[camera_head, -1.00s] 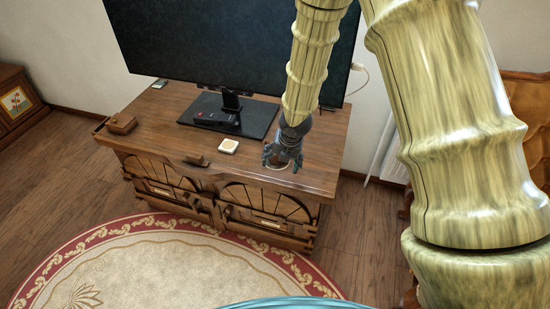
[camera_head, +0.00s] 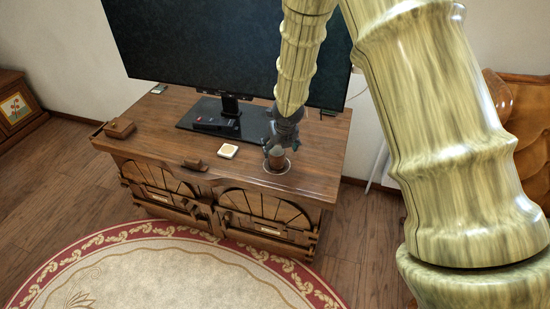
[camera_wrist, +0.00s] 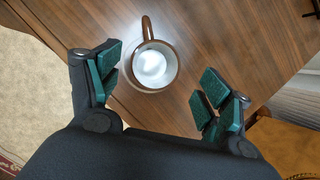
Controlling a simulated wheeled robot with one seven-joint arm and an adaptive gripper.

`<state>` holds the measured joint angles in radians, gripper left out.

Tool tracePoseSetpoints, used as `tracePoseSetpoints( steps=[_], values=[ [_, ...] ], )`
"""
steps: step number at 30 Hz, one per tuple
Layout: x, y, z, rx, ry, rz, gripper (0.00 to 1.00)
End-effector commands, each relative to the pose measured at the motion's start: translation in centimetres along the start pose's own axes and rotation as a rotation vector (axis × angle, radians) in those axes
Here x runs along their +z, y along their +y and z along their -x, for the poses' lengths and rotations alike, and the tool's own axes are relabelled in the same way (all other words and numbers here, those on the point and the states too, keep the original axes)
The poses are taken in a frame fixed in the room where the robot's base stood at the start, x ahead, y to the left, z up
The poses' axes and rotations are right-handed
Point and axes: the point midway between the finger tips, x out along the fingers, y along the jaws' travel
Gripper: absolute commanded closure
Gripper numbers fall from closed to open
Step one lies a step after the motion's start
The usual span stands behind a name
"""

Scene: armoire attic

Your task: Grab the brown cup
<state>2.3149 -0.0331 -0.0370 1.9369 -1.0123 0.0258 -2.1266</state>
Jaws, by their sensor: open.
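The brown cup (camera_wrist: 152,66) stands upright on the wooden cabinet top, with a white inside and its brown handle pointing to the top of the wrist view. In the head view the brown cup (camera_head: 276,157) shows near the cabinet's right front edge, partly hidden by my gripper. My gripper (camera_wrist: 153,92) is open and empty in the wrist view, its green-padded fingers spread wide. The cup shows between and a little beyond the fingertips, nearer the left finger. In the head view my gripper (camera_head: 280,143) is just above and behind the cup.
A round rug (camera_head: 160,270) lies in front.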

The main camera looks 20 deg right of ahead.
Motion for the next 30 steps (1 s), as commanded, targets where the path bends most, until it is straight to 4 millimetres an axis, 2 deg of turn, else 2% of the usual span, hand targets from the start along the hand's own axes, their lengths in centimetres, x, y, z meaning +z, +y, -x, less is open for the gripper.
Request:
tracePoseSetpoints(
  steps=[12, 21, 30],
  values=[
    [0.2, 0.6, -4.5, 0.000, 0.000, 0.001, 0.21],
    [0.3, 0.6, -5.0, 0.000, -0.001, -0.001, 0.21],
    [0.3, 0.6, -5.0, 0.000, -0.001, 0.000, 0.76]
  ],
)
